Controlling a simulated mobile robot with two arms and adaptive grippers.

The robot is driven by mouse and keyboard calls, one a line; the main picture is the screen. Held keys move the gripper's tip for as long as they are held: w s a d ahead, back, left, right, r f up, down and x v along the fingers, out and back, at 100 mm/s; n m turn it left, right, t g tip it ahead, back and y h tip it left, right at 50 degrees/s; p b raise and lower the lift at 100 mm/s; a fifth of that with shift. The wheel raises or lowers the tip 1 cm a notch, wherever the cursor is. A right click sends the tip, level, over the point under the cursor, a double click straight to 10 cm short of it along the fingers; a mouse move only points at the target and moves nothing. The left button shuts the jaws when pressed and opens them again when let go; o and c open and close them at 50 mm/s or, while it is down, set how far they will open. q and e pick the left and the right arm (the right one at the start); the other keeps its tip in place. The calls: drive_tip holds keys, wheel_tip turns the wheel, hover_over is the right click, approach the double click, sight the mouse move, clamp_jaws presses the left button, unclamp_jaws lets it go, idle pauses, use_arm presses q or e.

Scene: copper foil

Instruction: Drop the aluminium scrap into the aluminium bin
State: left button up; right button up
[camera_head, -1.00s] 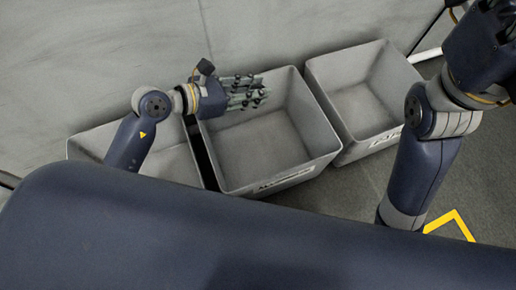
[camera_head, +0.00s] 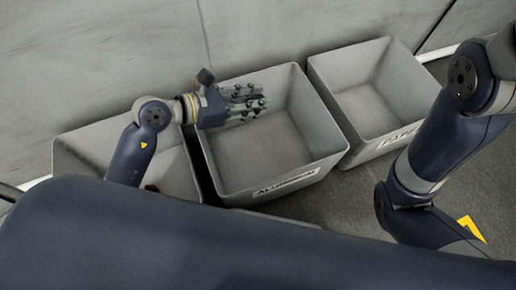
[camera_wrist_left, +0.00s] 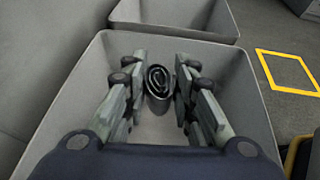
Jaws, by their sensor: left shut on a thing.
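The aluminium scrap (camera_wrist_left: 158,82) is a dark, rolled-up piece in the left wrist view. My left gripper (camera_wrist_left: 157,92) is shut on it, with a finger on each side. In the head view my left gripper (camera_head: 246,101) is over the left part of the aluminium bin (camera_head: 300,150), the middle grey bin with a label on its front. The scrap is hard to make out there. The aluminium bin also shows below the gripper in the left wrist view (camera_wrist_left: 245,100). My right gripper is out of view; only its arm shows at the right.
A second grey bin with a label (camera_head: 399,138) stands to the right. Another grey bin (camera_head: 92,152) stands to the left, partly behind my arm, with something reddish-brown inside. A wall (camera_head: 100,50) runs behind the bins. Yellow floor marking (camera_wrist_left: 288,72) lies at the right.

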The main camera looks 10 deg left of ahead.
use_arm(q)
drive_tip(key=o, duration=0.8)
drive_tip(key=shift+o, duration=0.2)
drive_tip(key=v, duration=1.2)
